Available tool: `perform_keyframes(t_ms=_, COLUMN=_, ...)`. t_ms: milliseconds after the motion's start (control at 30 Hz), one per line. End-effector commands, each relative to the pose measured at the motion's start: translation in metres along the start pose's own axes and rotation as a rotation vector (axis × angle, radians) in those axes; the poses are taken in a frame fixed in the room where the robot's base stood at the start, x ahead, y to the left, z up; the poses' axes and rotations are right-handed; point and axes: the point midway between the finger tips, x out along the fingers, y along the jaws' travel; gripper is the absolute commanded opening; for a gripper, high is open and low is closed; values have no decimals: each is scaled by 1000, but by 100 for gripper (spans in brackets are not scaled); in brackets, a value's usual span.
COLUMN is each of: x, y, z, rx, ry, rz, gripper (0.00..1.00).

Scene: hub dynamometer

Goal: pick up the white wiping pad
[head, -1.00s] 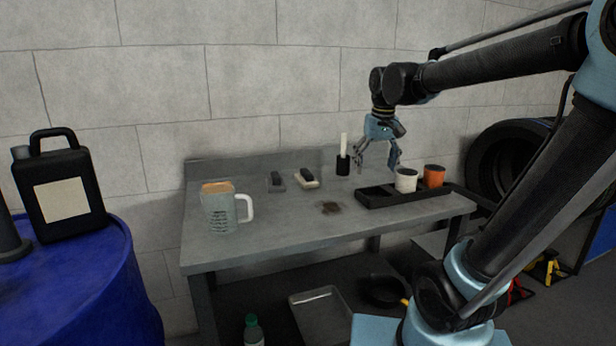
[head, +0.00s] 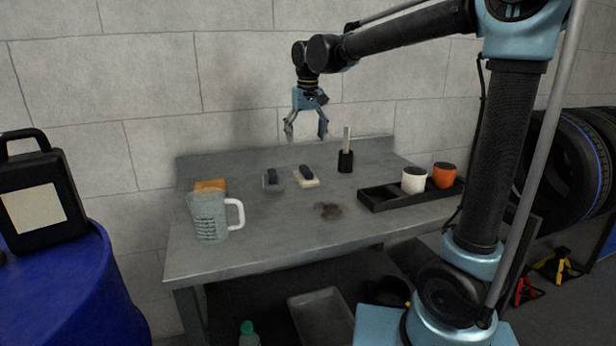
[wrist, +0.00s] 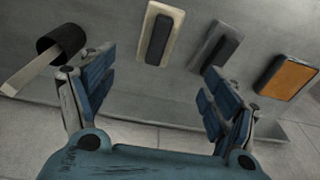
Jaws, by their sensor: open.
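The white wiping pad (head: 306,181) lies on the grey bench, a pale block with a dark grip on top. It also shows in the wrist view (wrist: 149,50), near the top and between the finger directions. A similar grey pad (head: 272,183) with a dark grip lies just left of it; in the wrist view it is to the right (wrist: 205,55). My gripper (head: 307,138) is open and empty, hanging fingers-down above and behind the white pad, near the wall. In the wrist view its two fingers (wrist: 150,88) are spread wide and touch nothing.
A grey jug (head: 208,215) stands at the bench's left, with an orange-brown block (head: 210,186) behind it. A black holder (head: 345,162) with a pale handle stands right of the pads. A black tray (head: 380,199) holds white and orange cups. A dark stain (head: 327,211) marks the bench.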

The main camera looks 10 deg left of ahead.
Motion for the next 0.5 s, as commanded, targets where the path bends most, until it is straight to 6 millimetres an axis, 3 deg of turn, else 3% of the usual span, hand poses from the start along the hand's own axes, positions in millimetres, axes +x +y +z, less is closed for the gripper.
perform_keyframes(t_ms=300, x=54, y=4, z=1, rx=6, ry=2, rz=1, gripper=80)
perform_keyframes(t_ms=500, x=79, y=5, z=1, rx=6, ry=2, rz=1, gripper=80)
